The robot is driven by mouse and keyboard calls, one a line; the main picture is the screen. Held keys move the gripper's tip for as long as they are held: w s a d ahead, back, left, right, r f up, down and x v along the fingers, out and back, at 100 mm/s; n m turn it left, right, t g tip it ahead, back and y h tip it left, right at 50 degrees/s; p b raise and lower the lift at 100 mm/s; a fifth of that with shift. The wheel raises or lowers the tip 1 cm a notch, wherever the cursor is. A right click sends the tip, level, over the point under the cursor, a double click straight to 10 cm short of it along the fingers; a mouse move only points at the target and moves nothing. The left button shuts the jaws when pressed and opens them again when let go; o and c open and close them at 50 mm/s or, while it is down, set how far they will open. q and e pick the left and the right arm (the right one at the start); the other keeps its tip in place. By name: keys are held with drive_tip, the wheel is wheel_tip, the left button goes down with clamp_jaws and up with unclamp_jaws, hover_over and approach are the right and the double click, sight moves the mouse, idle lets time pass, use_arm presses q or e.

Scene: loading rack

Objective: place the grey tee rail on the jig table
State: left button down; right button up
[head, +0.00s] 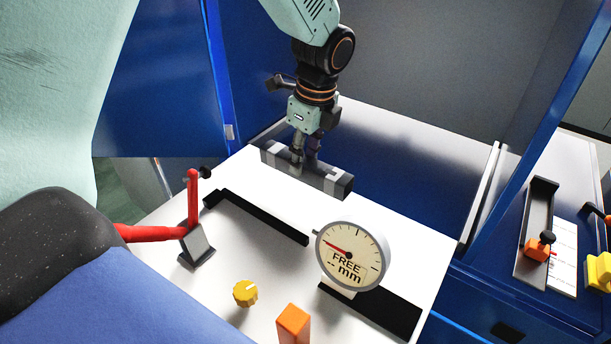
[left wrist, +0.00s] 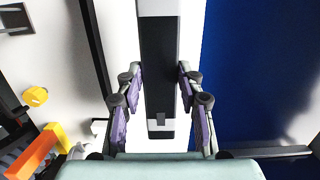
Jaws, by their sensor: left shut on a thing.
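The grey tee rail (head: 330,180) is a long dark bar with lighter patches. It lies slantwise over the back part of the white jig table (head: 265,265) in the head view. My left gripper (head: 305,150) comes down from above and is shut on the rail near its middle. In the left wrist view the rail (left wrist: 160,60) runs lengthwise between the purple-padded fingers of the left gripper (left wrist: 158,95). Whether the rail touches the table top is hard to tell. My right gripper is not in view.
A black fence strip (head: 260,219) lies in front of the rail. A round dial gauge (head: 351,256) reading FREE stands on the table. A red-handled clamp (head: 193,215), a yellow knob (head: 245,293) and an orange block (head: 293,325) are nearby. Blue panels (head: 400,180) stand behind.

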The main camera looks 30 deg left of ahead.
sight(305, 177)
use_arm(q)
drive_tip(key=shift+s+f, duration=0.2)
drive_tip(key=shift+f, duration=0.75)
drive_tip(key=f, duration=0.3)
drive_tip(key=shift+w+d+f, duration=0.1)
drive_tip(key=shift+w+f, duration=0.05)
drive_tip(key=shift+w, duration=0.1)
drive_tip(key=shift+s, duration=0.15)
drive_tip(key=c, duration=1)
unclamp_jaws()
drive_tip(key=shift+o, duration=0.8)
drive_tip(key=shift+f, duration=0.1)
drive_tip(key=r, duration=0.4)
drive_tip(key=d+r, duration=0.1)
drive_tip(key=r, duration=0.7)
drive_tip(key=shift+d+r+b, duration=0.1)
drive_tip(key=shift+d+b, duration=0.2)
drive_tip(key=shift+d, duration=0.1)
